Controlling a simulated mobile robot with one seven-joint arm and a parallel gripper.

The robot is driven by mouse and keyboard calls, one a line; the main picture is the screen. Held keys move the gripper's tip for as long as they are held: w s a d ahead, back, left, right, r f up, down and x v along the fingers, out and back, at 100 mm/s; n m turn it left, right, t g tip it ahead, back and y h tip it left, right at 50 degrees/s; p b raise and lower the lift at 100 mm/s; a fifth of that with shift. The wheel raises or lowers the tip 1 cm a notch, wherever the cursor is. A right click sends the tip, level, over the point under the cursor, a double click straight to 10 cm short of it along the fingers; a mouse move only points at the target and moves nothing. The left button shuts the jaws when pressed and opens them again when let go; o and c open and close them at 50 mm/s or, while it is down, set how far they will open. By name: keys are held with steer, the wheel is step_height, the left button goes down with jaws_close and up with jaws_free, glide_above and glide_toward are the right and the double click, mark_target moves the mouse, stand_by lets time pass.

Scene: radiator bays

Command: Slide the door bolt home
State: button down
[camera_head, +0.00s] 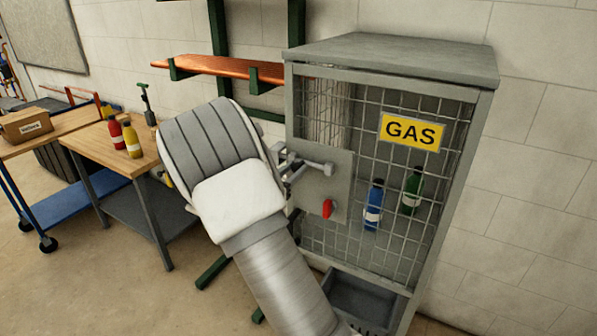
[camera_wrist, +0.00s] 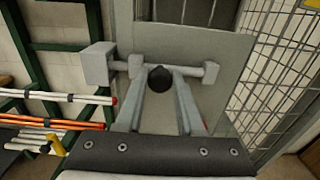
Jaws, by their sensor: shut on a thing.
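The door bolt is a grey bar (camera_wrist: 190,71) on a grey plate (camera_wrist: 215,47) fixed to the cage door. It runs roughly level through brackets. A block-shaped keeper (camera_wrist: 97,63) stands on the left, and the bar's left end appears to reach it; how far it goes in is hard to tell. My gripper (camera_wrist: 160,78) is shut on the black bolt knob (camera_wrist: 160,84), with one finger on each side. In the head view the bolt (camera_head: 318,166) shows partly, and my arm hides the gripper's fingers and the knob.
The mesh gas cage (camera_head: 395,55) holds a blue bottle (camera_head: 373,204) and a green bottle (camera_head: 411,192). A red handle (camera_head: 327,208) sits low on the plate. A green rack (camera_head: 265,75) stands left, with a wooden workbench (camera_head: 110,150) beyond it.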

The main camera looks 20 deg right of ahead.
steer(key=shift+w+a+r, duration=0.1)
steer(key=shift+w+a, duration=0.1)
steer(key=c, duration=0.6)
jaws_free()
steer(key=shift+o, duration=0.2)
steer(key=shift+a, duration=0.1)
steer(key=b+v, duration=0.1)
steer(key=v, duration=1.6)
steer(key=shift+s+b, duration=0.2)
steer(key=shift+b, duration=0.2)
